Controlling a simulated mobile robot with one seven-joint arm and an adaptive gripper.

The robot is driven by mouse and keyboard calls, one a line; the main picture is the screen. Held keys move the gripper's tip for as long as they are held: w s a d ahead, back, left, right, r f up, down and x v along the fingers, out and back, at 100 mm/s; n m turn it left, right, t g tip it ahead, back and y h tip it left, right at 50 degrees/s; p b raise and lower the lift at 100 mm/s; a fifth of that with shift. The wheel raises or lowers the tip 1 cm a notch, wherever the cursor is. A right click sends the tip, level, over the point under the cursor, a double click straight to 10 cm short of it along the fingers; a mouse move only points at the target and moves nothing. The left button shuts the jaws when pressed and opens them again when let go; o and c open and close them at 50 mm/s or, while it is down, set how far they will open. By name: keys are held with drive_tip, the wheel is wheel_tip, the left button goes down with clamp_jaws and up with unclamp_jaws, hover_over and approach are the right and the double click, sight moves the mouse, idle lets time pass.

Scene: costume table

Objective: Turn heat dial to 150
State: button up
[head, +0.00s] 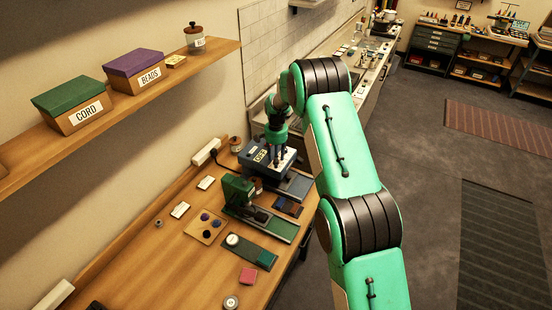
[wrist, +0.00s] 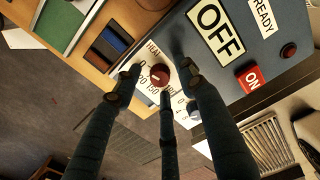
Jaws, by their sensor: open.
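The heat dial (wrist: 160,75) is a round dark-red knob with a pale mark, on a white scale plate (wrist: 150,62) with printed numbers, a 150 among them. I cannot tell which number the mark points to. The plate is on the blue-grey heat press (head: 262,157), which carries an OFF sign (wrist: 216,28) and also shows in the head view. My gripper (wrist: 156,70) is open, its dark fingers spread around the dial with the knob between their tips. I cannot tell whether they touch it. In the head view my gripper (head: 277,145) is above the press, partly hiding its panel.
A red ON button (wrist: 251,79), a READY sign (wrist: 264,16) and a round red lamp or button (wrist: 289,50) sit close by on the panel. A green device (head: 238,190) stands on the wooden table (head: 185,255) in front of the press. A wall shelf (head: 130,110) runs along the left.

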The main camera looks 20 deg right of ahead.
drive_tip(key=shift+c, duration=0.5)
clamp_jaws()
drive_tip(key=shift+f+n+b, duration=0.1)
drive_tip(key=shift+n+b, duration=0.2)
drive_tip(key=shift+b, duration=0.05)
drive_tip(key=n+b, duration=0.2)
drive_tip(key=n, duration=0.1)
drive_tip(key=shift+f, duration=0.1)
drive_tip(key=n+b, duration=0.3)
drive_tip(key=n, duration=0.2)
drive_tip(key=shift+n, duration=0.3)
drive_tip(key=n+b, duration=0.1)
drive_tip(key=n, duration=0.4)
drive_tip(key=shift+n+b, duration=0.3)
drive_tip(key=shift+b, duration=0.1)
drive_tip(key=n+b, duration=0.1)
drive_tip(key=n, duration=0.4)
drive_tip(key=shift+r, duration=0.2)
